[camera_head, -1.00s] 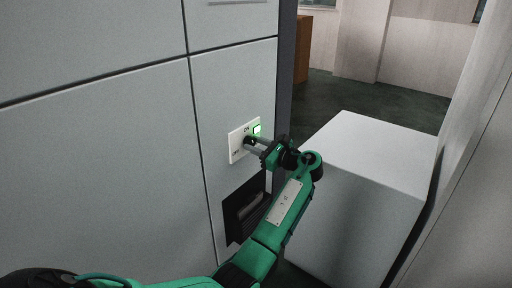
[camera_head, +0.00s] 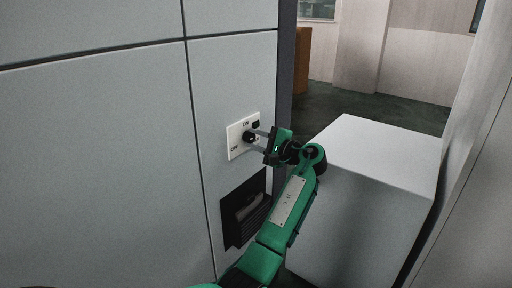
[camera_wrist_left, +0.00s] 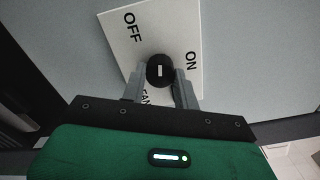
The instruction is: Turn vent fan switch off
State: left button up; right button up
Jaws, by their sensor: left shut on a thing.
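The vent fan switch is a white plate (camera_head: 232,143) on the grey panel, with a round black knob (camera_head: 249,137) and ON and OFF lettering. A small square indicator (camera_head: 256,125) beside ON looks dark. My left gripper (camera_head: 256,140) is at the plate with its two fingers around the knob, shut on it. In the left wrist view, the knob (camera_wrist_left: 159,71) sits between the fingertips (camera_wrist_left: 160,80), with a small white mark on its face. OFF is to its upper left and ON to its right. The FAN lettering is partly hidden by a finger. My right gripper is not in view.
A dark recessed vent (camera_head: 245,209) is below the switch. A large pale box (camera_head: 375,160) stands to the right of my left arm. A wall (camera_head: 470,190) closes the right side. Open dark floor lies behind the box.

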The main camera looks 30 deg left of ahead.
pick_arm(q)
jog(key=shift+n+b, duration=0.9)
jog(key=shift+n, duration=0.3)
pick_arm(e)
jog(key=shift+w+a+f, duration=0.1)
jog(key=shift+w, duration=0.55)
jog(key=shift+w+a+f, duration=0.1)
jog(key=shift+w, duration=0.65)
pick_arm(q)
jog(key=o, duration=1)
jog(key=shift+c, duration=0.2)
jog(key=shift+d, duration=0.15)
jog(key=shift+d, duration=0.35)
jog(key=s+d+b, duration=0.1)
jog(key=d+b, duration=0.1)
jog(key=d, duration=1.1)
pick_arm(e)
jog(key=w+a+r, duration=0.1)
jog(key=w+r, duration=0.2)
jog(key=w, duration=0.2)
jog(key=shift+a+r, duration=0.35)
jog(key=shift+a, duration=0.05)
